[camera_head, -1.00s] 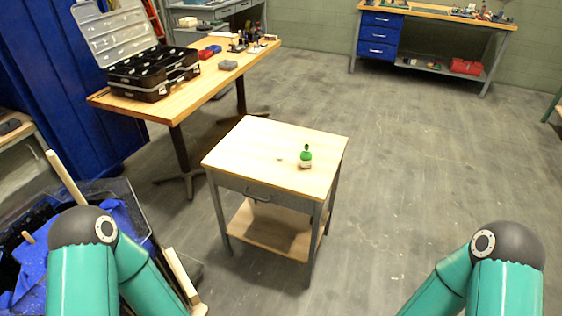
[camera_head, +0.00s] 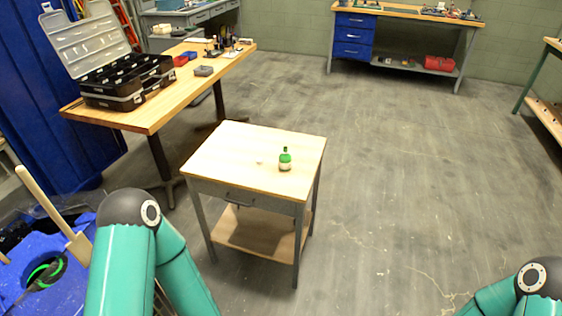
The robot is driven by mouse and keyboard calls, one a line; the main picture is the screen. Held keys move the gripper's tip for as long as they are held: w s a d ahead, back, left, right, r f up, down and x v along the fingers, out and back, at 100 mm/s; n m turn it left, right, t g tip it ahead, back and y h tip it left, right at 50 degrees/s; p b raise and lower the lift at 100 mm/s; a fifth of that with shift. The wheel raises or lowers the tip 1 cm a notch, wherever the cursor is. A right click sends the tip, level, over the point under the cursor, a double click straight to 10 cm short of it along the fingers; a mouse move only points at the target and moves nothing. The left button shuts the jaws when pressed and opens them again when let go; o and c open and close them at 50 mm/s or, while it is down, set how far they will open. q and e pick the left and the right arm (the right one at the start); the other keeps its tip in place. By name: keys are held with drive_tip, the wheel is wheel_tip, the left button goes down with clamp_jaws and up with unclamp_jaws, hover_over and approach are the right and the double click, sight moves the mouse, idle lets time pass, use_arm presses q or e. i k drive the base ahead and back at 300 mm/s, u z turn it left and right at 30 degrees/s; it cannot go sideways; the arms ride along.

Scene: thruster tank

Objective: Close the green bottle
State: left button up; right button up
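The green bottle (camera_head: 285,160) stands upright on the small wooden-topped table (camera_head: 230,150), right of the middle of its top. It has a pale label; its mouth is too small to make out in detail. A tiny pale thing (camera_head: 260,162), perhaps a cap, lies on the tabletop just left of the bottle. My teal arms show at the bottom left and bottom right, but neither gripper is in view. Both visible arm parts are apart from the table.
A long workbench (camera_head: 165,100) with an open black case (camera_head: 125,80) stands behind left. A blue bin (camera_head: 50,290) with a wooden handle (camera_head: 45,205) is at lower left. A bench with blue drawers (camera_head: 354,35) stands at the back. The floor (camera_head: 410,180) on the right is clear.

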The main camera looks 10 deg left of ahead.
sight(285, 158)
drive_tip(key=z, duration=0.1)
drive_tip(key=i, duration=1)
drive_tip(key=u, duration=0.05)
